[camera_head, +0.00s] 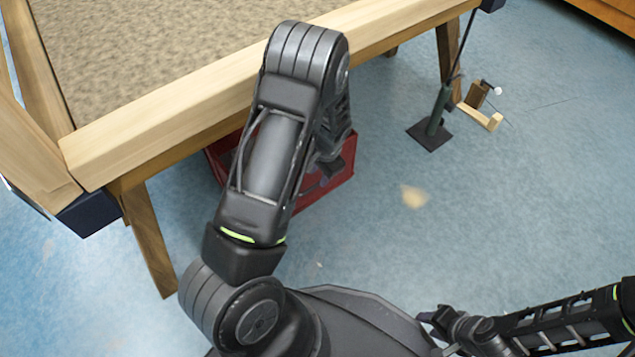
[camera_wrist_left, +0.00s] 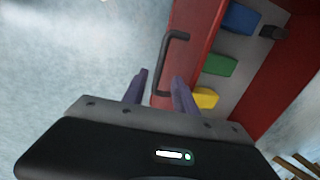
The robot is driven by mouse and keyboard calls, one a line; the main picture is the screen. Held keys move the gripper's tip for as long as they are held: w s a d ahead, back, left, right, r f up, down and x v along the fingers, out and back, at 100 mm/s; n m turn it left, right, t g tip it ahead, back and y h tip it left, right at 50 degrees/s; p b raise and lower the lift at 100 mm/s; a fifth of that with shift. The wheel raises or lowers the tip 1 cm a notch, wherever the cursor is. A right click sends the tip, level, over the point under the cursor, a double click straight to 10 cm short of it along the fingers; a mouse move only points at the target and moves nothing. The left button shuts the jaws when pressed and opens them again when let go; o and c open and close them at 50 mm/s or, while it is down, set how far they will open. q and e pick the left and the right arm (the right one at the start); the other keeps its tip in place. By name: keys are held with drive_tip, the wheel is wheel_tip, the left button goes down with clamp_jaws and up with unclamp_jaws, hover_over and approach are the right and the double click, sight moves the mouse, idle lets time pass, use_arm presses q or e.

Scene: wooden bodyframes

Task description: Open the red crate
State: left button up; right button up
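The red crate (camera_head: 338,186) sits on the floor under the edge of the wooden frame, partly hidden by my left arm. In the left wrist view the crate (camera_wrist_left: 259,92) shows a red panel with a dark bar handle (camera_wrist_left: 167,60). Blue (camera_wrist_left: 240,18), green (camera_wrist_left: 219,65) and yellow (camera_wrist_left: 206,97) blocks show beyond that panel. My left gripper (camera_wrist_left: 160,76) is open, with its fingertips apart on either side of the handle's line; contact cannot be told. My right gripper (camera_head: 436,318) is at the lower right, away from the crate; its opening is unclear.
The wooden frame (camera_head: 190,112) with a brown speckled top (camera_head: 150,50) stands above the crate. Its legs (camera_head: 148,240) reach the floor. A dark green stand (camera_head: 433,127) and a small wooden piece (camera_head: 480,105) are at the upper right. The blue floor right of the crate is mostly clear.

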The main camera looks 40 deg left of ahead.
sight(317, 184)
use_arm(q)
drive_tip(key=f, duration=0.1)
drive_tip(key=f+b, duration=0.1)
drive_tip(key=f, duration=0.1)
drive_tip(key=a+f, duration=0.1)
drive_tip(key=f, duration=0.1)
drive_tip(key=shift+w+b, duration=0.15)
drive_tip(key=shift+b, duration=0.2)
drive_tip(key=shift+r, duration=0.1)
clamp_jaws()
idle(0.9)
